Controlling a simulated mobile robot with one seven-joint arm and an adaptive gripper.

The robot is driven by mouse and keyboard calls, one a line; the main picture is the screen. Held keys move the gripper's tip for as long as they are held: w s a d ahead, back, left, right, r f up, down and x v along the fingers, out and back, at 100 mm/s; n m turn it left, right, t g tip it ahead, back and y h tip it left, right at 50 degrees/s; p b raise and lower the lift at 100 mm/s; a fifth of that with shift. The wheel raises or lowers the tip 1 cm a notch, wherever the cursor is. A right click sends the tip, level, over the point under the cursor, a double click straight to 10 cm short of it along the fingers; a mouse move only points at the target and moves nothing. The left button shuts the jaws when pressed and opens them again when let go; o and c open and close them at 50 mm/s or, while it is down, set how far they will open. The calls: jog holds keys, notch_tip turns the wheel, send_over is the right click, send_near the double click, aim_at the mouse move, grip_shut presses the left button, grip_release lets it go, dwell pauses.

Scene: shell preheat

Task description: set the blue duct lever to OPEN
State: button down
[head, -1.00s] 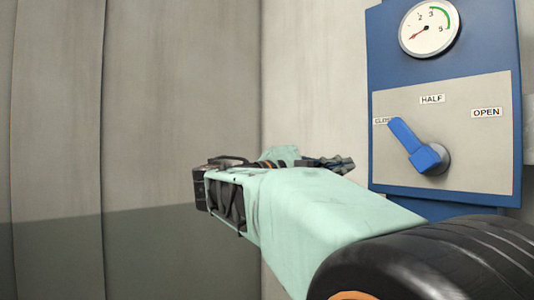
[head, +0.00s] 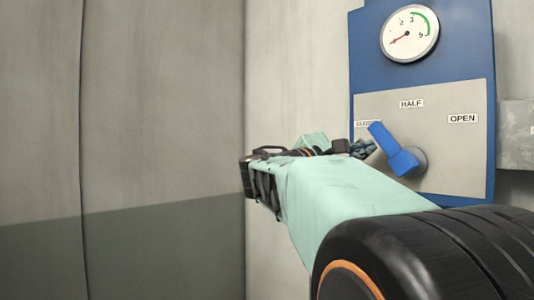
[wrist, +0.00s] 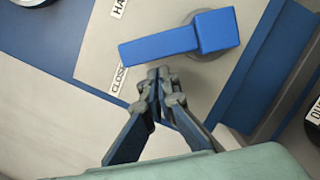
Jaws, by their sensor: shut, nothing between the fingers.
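The blue duct lever (head: 393,147) is on a pale plate on the blue duct panel (head: 420,45). Its arm points up and left, close to the CLOSED label (head: 367,123). HALF (head: 411,104) is above the hub and OPEN (head: 462,118) is up and to the right. My gripper (head: 368,150) is just left of the lever, partly hidden by my arm. In the wrist view my gripper (wrist: 160,78) is shut and empty, its fingertips just below the lever's arm (wrist: 160,44). I cannot tell whether they touch it.
A round gauge (head: 409,33) above the lever has its red needle at the low end, away from the green band. A grey wall (head: 165,120) fills the left. A grey box-like part (head: 518,140) is right of the panel. A dark, partly cut-off labelled object (wrist: 313,115) shows at the wrist view's right edge.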

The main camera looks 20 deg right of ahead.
jog(key=shift+s+d+r, duration=0.1)
jog(key=shift+s+r, duration=0.05)
jog(key=shift+r, duration=0.05)
jog(key=shift+s, duration=0.1)
dwell(0.4)
jog(key=shift+r+m, duration=0.25)
jog(key=shift+m, duration=0.15)
